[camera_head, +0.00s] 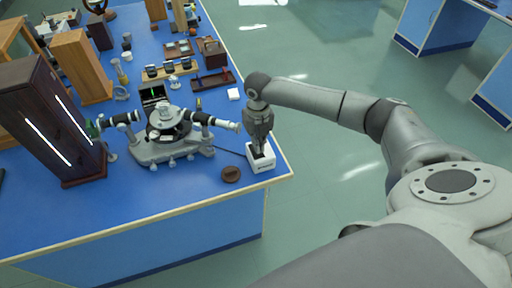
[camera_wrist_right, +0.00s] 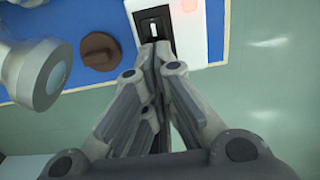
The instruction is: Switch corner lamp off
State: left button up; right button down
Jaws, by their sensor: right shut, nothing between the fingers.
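A small white switch box (camera_head: 264,165) stands at the near right corner of the blue bench. In the right wrist view the box (camera_wrist_right: 190,35) has a black recessed switch (camera_wrist_right: 153,28) with a light mark on it. My right gripper (camera_head: 261,150) points down at the box with its fingers shut and empty. Its tips are at the lower edge of the switch; I cannot tell whether they touch it. A tall dark wooden lamp housing (camera_head: 40,110) with two lit white slits stands at the left. My left gripper is not in view.
A grey spectrometer (camera_head: 168,135) stands left of the box, its telescope end close to my gripper. A brown disc (camera_head: 231,174) lies beside the box. A dark cable (camera_head: 232,152) runs left from the box. Wooden cases and small optics fill the back. Floor to the right is clear.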

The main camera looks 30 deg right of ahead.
jog(key=shift+s+f+b, duration=0.1)
jog(key=shift+f+b, duration=0.55)
jog(key=shift+f, duration=0.65)
dwell(0.9)
notch_tip(320, 180, up, 2)
jog(key=shift+r+p, duration=0.1)
jog(key=shift+p, duration=1.1)
notch_tip(320, 180, up, 5)
jog(key=p, duration=0.4)
jog(key=shift+p, duration=0.35)
